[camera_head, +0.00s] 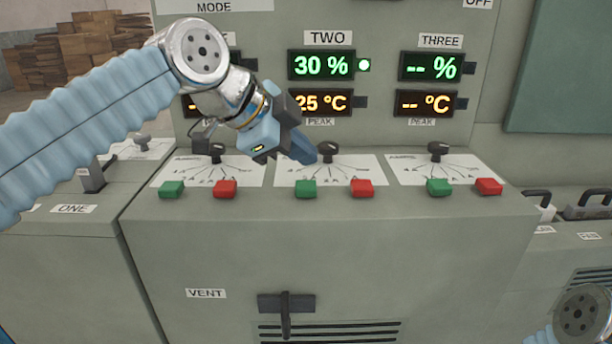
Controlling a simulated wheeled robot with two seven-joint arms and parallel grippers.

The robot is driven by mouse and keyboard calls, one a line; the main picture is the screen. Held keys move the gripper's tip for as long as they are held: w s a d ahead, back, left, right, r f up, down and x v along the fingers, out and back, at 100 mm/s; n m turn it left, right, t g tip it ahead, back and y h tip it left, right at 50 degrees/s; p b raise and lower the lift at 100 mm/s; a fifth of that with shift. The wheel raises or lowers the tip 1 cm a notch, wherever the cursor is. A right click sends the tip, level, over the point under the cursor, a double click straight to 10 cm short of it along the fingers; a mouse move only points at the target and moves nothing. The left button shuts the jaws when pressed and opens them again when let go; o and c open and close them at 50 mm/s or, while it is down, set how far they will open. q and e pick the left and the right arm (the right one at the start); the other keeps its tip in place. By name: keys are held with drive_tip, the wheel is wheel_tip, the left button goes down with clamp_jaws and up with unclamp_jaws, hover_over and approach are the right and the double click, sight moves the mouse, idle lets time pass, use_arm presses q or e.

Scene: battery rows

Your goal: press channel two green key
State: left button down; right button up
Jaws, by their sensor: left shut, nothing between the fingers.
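The channel two green key (306,190) is on the sloping panel's front edge, left of the channel two red key (362,188). Above them are the channel two dial knob (328,150) and the TWO displays, a green "30 %" (321,65) with a lit green lamp (364,65) and an amber "25 °C" (322,102). My left gripper (304,154) is shut and empty, its tip just above the channel two dial plate, behind and above the green key. I cannot tell if it touches the panel. My right arm shows only at the bottom right corner; its gripper is out of view.
Other green and red keys sit at left (172,189) and right (438,187). Channel three's displays (430,67) show dashes. A VENT lever (285,312) is on the front face below. Side cabinets with handles flank the console.

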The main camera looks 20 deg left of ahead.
sight(301, 186)
use_arm(q)
wheel_tip(301, 186, up, 3)
drive_tip(key=shift+r+p, duration=0.15)
drive_tip(key=shift+p, duration=0.95)
